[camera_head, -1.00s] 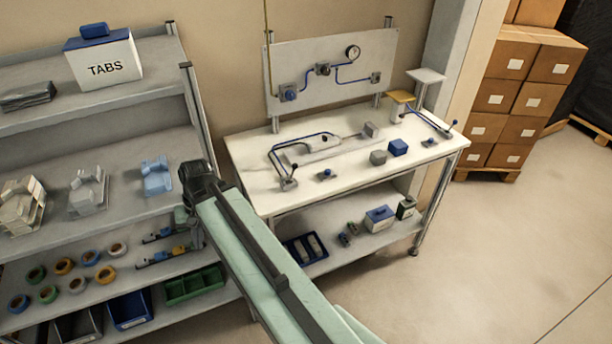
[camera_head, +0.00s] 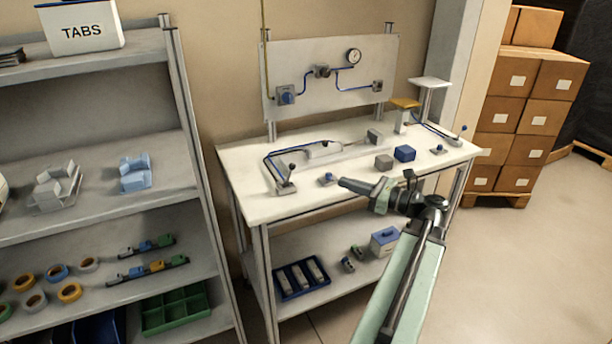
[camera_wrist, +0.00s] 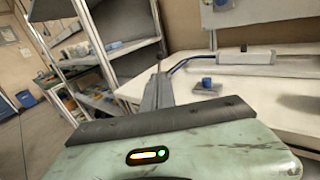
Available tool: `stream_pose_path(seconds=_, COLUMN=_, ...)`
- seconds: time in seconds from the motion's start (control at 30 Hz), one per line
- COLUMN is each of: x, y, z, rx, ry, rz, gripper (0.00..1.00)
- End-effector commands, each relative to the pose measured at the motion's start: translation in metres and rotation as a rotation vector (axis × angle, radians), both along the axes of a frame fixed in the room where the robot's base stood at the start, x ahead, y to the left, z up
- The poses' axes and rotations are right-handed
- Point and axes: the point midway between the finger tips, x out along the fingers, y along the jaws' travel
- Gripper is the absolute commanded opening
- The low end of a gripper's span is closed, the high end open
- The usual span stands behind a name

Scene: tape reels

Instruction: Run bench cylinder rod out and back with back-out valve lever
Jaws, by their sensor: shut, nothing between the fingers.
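The bench cylinder (camera_head: 322,150) is a pale body on a long base plate on the white bench; it also shows in the wrist view (camera_wrist: 247,57). A grey block (camera_head: 374,137) stands toward the plate's right end. How far the rod is out is too small to tell. A valve with a black-knobbed lever (camera_head: 289,175) stands at the front left, with blue hoses running toward the cylinder. A second knobbed lever (camera_head: 459,135) stands at the bench's right end. No label shows which is the back-out valve. My gripper (camera_head: 343,183) is shut and empty, pointing left near the front edge, right of the left lever.
A low blue knob (camera_head: 326,179) sits close to my fingertips. A grey cube (camera_head: 384,162) and a blue cube (camera_head: 405,153) stand farther right. A gauge panel (camera_head: 335,75) rises behind. A shelf rack (camera_head: 190,130) stands left of the bench.

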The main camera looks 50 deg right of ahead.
Motion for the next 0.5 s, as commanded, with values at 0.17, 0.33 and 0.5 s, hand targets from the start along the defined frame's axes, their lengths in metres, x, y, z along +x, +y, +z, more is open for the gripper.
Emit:
stream_pose_path(seconds=0.17, x=0.002, y=0.001, z=0.000, rx=-0.002, ry=0.001, rz=0.002, gripper=0.00)
stream_pose_path(seconds=0.33, x=0.020, y=0.005, z=0.000, rx=-0.003, ry=0.001, rz=0.004, gripper=0.00)
stream_pose_path(seconds=0.5, x=0.055, y=0.014, z=0.000, rx=-0.003, ry=0.001, rz=0.006, gripper=0.00)
